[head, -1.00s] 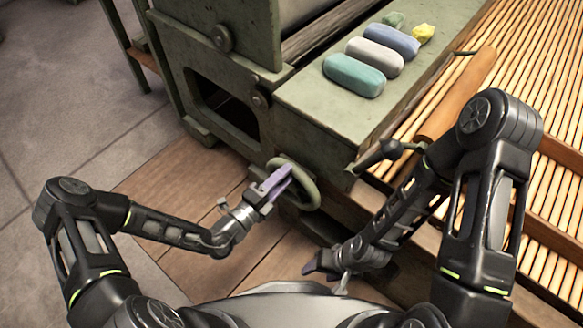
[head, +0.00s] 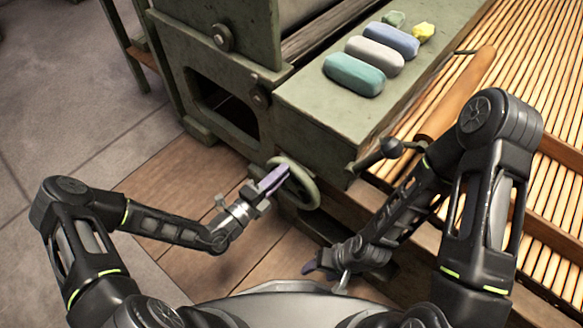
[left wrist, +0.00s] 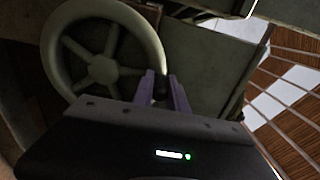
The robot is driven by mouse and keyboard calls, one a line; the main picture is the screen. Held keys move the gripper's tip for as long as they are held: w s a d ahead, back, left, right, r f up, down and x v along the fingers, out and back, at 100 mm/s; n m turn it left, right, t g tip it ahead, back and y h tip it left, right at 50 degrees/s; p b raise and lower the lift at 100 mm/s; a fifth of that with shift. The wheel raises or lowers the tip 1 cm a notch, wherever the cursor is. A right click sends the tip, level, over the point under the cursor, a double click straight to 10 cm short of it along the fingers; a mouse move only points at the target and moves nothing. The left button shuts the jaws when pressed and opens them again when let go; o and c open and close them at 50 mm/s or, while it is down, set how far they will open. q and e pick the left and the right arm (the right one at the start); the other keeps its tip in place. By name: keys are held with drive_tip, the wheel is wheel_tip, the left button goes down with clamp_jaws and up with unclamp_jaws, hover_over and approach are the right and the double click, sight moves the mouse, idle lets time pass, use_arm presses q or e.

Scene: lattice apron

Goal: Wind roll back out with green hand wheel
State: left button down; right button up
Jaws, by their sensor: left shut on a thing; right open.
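The green hand wheel (head: 303,187) is on the front of the green machine, low and near the middle of the head view. In the left wrist view the wheel (left wrist: 75,22) shows its spokes and hub. My left gripper (head: 275,181) is shut on a part of the wheel; the left wrist view shows its purple fingers (left wrist: 163,92) around a dark knob (left wrist: 161,88) at the rim. My right gripper (head: 318,264) is open, low in front of the machine and apart from the wheel. A roll (head: 461,92), orange-brown, lies over the slatted bed.
The green machine (head: 313,104) has a ledge with teal (head: 353,75), grey (head: 375,56) and blue (head: 392,40) blocks and a yellow lump (head: 423,31). A dark ball-ended handle (head: 391,148) sticks out right of the wheel. The slatted bed (head: 519,95) fills the right. Floor at left is clear.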

sight(274, 164)
use_arm(q)
drive_tip(key=shift+w+a+f, duration=0.25)
drive_tip(key=shift+w+a, duration=0.15)
drive_tip(key=shift+a, duration=0.15)
drive_tip(key=shift+w+a+f, duration=0.2)
drive_tip(key=shift+w+a, duration=0.15)
drive_tip(key=shift+a, duration=0.15)
drive_tip(key=shift+w+a+f+b, duration=0.3)
drive_tip(key=shift+f+b, duration=0.15)
drive_tip(key=shift+b, duration=0.1)
drive_tip(key=shift+w+a+f+b, duration=0.55)
drive_tip(key=shift+w+a+f, duration=0.05)
drive_tip(key=shift+a+f, duration=0.2)
